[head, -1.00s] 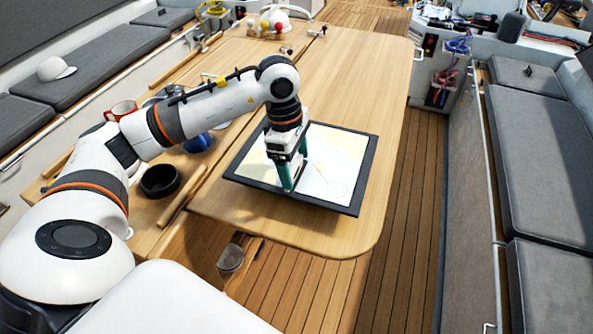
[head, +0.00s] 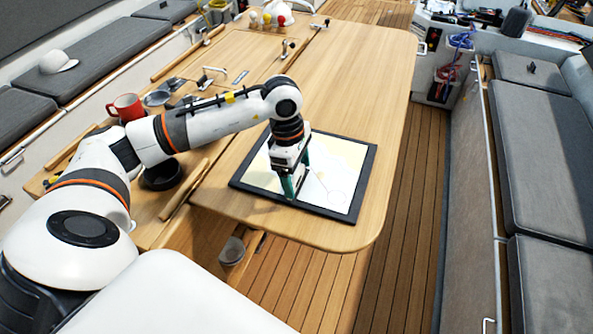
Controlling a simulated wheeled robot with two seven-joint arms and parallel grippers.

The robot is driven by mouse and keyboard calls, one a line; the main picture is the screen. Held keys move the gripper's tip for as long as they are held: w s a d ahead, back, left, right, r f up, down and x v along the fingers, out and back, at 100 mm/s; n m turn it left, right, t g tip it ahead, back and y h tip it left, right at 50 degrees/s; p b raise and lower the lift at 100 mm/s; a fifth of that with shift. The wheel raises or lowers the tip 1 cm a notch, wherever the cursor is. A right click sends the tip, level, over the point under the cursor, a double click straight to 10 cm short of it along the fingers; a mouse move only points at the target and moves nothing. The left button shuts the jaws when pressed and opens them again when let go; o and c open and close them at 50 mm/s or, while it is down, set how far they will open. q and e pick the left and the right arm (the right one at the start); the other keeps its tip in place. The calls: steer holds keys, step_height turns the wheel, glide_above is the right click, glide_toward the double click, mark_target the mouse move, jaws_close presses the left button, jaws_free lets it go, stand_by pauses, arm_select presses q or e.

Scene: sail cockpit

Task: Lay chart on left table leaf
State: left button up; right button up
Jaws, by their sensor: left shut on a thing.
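The chart (head: 335,170) is a pale yellow and white sheet on a black-edged flat board. It is level over the near end of the wide wooden table leaf (head: 350,85), inside its edges. I cannot tell whether the board touches the wood or is just above it. My left gripper (head: 290,190) points down and is shut on the chart at its near left part. The gripper and wrist hide part of the sheet. My right gripper is out of view.
A red mug (head: 128,107) stands left of my arm on the table's middle strip, and a dark bowl (head: 162,177) is partly hidden by the arm. Wooden rails (head: 186,190) edge the strip. The leaf beyond the chart is clear. Grey seats (head: 545,140) lie to the right.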

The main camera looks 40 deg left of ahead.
arm_select(q)
steer(key=o, duration=1.4)
steer(key=shift+r+p, duration=0.5)
steer(key=shift+p, duration=0.2)
steer(key=shift+s+a+r+b, duration=0.1)
steer(key=shift+a+r+b, duration=0.25)
steer(key=shift+r, duration=1.6)
steer(key=shift+s+a+r+b, duration=0.1)
steer(key=shift+a+r+b, duration=0.25)
steer(key=shift+r, duration=1.65)
steer(key=shift+s+a+r+b, duration=0.15)
steer(key=shift+r+b, duration=0.35)
steer(key=shift+r, duration=1.45)
steer(key=shift+w, duration=0.1)
